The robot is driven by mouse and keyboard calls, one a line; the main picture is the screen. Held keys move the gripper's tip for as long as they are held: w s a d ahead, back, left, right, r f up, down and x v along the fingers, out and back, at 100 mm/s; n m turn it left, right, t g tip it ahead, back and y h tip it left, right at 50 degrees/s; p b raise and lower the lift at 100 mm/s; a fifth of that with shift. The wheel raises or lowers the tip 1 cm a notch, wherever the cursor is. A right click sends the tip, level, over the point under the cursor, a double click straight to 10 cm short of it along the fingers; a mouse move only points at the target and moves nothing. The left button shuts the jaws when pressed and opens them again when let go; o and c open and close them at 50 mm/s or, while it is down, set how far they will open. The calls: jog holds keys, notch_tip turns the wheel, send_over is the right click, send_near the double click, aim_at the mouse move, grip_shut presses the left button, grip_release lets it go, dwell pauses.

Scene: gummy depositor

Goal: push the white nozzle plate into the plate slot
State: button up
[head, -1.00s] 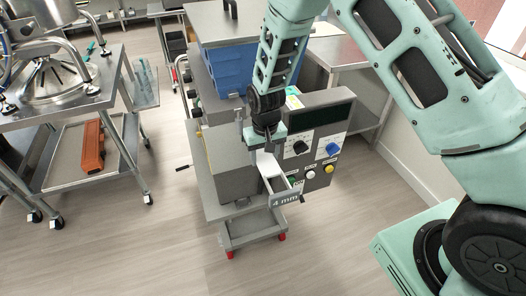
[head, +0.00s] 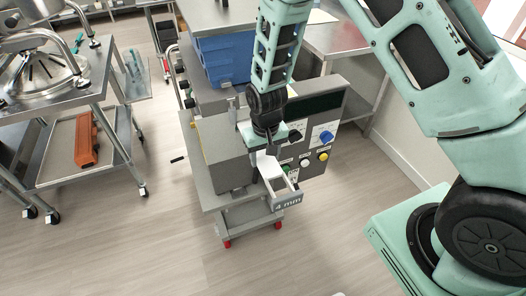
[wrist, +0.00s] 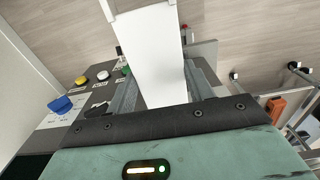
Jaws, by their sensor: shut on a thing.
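My gripper (head: 267,151) is shut on the white nozzle plate (head: 268,166) beside the front of the grey depositor (head: 222,150). The plate is a flat white strip with a grey frame-like end and a "4 mm" tag (head: 288,201) on its near end, pointing toward me. In the wrist view the plate (wrist: 150,55) extends up the picture from between the two grey fingers (wrist: 160,90). The plate slot cannot be made out; my gripper and the machine body hide that area.
A control panel (head: 319,135) with coloured knobs stands just right of my gripper. A blue bin (head: 226,60) sits behind it. A steel cart (head: 80,105) with an orange item (head: 86,140) stands at left. The floor (head: 150,245) in front is clear.

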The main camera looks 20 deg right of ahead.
jog(key=shift+s, duration=1.25)
jog(key=shift+r, duration=0.1)
jog(key=shift+w, duration=0.1)
jog(key=shift+w+b, duration=0.45)
jog(key=shift+w, duration=6.4)
jog(key=shift+w+r, duration=0.1)
jog(key=shift+w, duration=0.2)
jog(key=o, duration=1.5)
jog(key=shift+r, duration=0.15)
jog(key=r+b, duration=0.1)
jog(key=r, duration=0.4)
jog(key=r+b, duration=0.1)
jog(key=r, duration=0.5)
jog(key=s+r+b, duration=0.1)
jog(key=r+b, duration=0.1)
jog(key=r, duration=0.3)
jog(key=shift+r, duration=0.4)
